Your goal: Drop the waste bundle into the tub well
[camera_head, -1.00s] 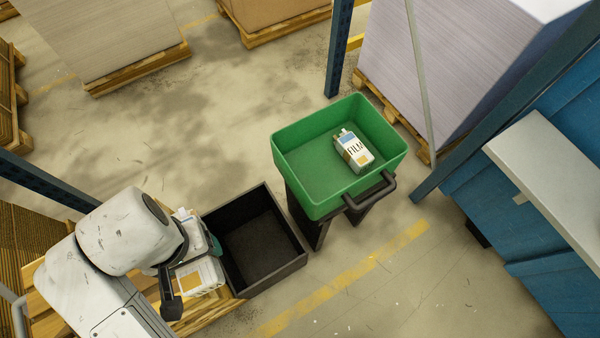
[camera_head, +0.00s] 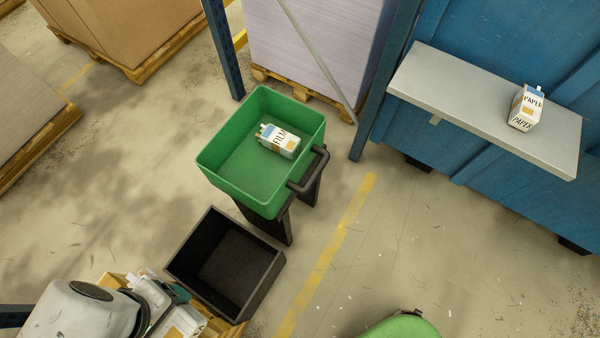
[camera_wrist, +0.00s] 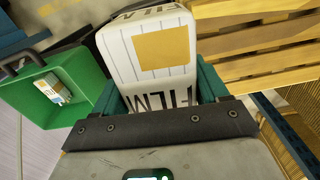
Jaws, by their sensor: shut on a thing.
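My gripper (camera_head: 168,300) is at the lower left of the head view, shut on a white waste bundle (camera_head: 187,323) with an orange patch. In the wrist view the held bundle (camera_wrist: 158,48) reads "FILM" and sits between the green fingers. The green tub (camera_head: 247,182) stands on dark legs in the middle of the head view, up and right of my gripper. Its well is open at the top, and another white "FILM" bundle (camera_head: 284,146) lies inside. The tub also shows at the left of the wrist view (camera_wrist: 85,62).
An open, empty-looking black bin (camera_head: 232,280) stands between my gripper and the tub. A grey shelf (camera_head: 450,90) at the right bears a "PAPER" bundle (camera_head: 525,107). A blue post (camera_head: 222,50) rises behind the tub.

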